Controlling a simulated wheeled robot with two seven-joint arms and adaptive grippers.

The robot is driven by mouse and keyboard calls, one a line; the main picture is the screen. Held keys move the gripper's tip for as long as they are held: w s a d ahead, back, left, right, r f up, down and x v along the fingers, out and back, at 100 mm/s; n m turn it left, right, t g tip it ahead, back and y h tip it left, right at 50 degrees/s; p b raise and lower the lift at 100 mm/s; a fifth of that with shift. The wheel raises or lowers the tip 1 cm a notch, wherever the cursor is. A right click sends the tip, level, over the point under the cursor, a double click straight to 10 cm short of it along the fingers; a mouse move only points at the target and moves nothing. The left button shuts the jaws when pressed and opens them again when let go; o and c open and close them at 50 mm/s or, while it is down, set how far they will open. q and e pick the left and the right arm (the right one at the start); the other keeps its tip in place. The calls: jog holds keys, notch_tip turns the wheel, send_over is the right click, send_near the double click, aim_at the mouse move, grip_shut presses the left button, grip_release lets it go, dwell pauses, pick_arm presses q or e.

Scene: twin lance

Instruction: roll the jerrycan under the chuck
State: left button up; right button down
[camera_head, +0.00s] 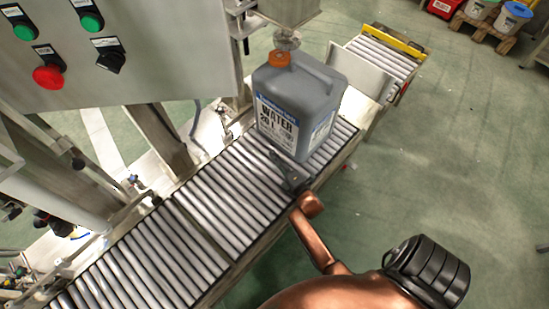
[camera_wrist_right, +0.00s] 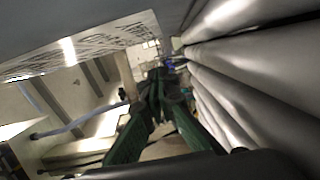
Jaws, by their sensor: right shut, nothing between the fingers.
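The grey-blue jerrycan (camera_head: 297,106) stands upright on the roller conveyor, its "WATER 20 L" label facing me. Its orange cap (camera_head: 279,59) sits at the top left. The chuck (camera_head: 287,40) hangs just above, appearing slightly right of the cap; I cannot tell if they line up exactly. My right gripper (camera_head: 277,160) is shut and empty, low over the rollers at the jerrycan's near lower side; whether it touches is unclear. In the right wrist view its green fingers (camera_wrist_right: 160,98) are together, with the jerrycan's label (camera_wrist_right: 95,45) at upper left. My left gripper is not in view.
The conveyor rollers (camera_head: 150,255) are clear toward the lower left. A grey plate (camera_head: 358,72) stands behind the jerrycan. A control panel (camera_head: 120,50) with green buttons and a red button fills the upper left. Open green floor lies to the right.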

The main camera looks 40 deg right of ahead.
jog(key=shift+w+d, duration=0.15)
jog(key=shift+w, duration=0.05)
jog(key=shift+d, duration=0.4)
jog(key=shift+w+d, duration=0.1)
jog(key=shift+d, duration=1.05)
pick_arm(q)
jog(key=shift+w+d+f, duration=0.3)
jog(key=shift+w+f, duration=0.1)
pick_arm(e)
jog(key=shift+d, duration=0.2)
jog(key=shift+d, duration=0.1)
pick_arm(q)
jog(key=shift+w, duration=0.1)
